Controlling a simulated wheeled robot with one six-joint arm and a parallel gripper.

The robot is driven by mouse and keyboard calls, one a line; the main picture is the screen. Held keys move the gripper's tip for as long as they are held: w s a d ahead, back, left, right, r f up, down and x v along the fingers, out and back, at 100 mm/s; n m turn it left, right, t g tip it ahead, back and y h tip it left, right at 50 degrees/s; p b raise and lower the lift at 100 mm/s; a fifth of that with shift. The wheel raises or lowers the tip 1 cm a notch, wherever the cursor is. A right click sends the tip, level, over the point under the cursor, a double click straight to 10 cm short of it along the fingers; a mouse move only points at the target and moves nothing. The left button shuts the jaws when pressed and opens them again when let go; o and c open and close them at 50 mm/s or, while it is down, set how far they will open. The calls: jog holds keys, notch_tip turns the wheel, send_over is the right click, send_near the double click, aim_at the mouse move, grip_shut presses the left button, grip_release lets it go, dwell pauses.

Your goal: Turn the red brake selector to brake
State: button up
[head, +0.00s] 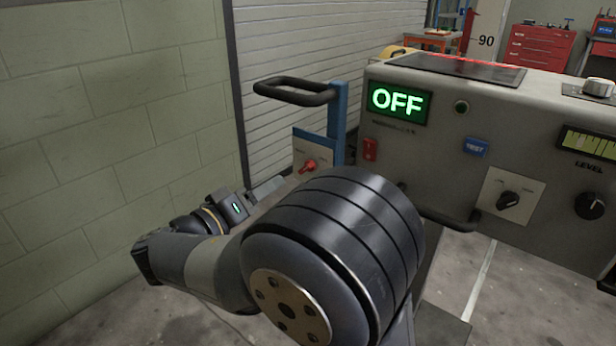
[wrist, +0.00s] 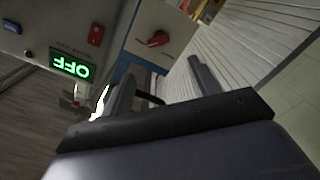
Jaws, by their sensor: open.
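The red brake selector (head: 307,166) is a small knob on a pale plate (head: 316,150), fixed to a blue post beside the grey console. In the wrist view the red selector (wrist: 158,39) is seen beyond my fingertips, with its pointer lying roughly sideways. The plate's markings are too small to read. My gripper (wrist: 160,72) is open and empty, and its two fingers are apart from the knob. In the head view my gripper (head: 267,188) is below and left of the selector, partly hidden behind my own arm.
The grey console (head: 450,130) has a green OFF display (head: 399,102), a red switch (head: 370,149), a blue button (head: 475,148) and black knobs. A black handle (head: 297,92) juts out above the selector. A block wall (head: 100,130) and a shutter (head: 300,40) stand at the left and behind.

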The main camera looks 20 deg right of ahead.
aim_at(308, 168)
jog(key=b+x, duration=0.1)
jog(key=x, duration=0.9)
jog(key=c, duration=1)
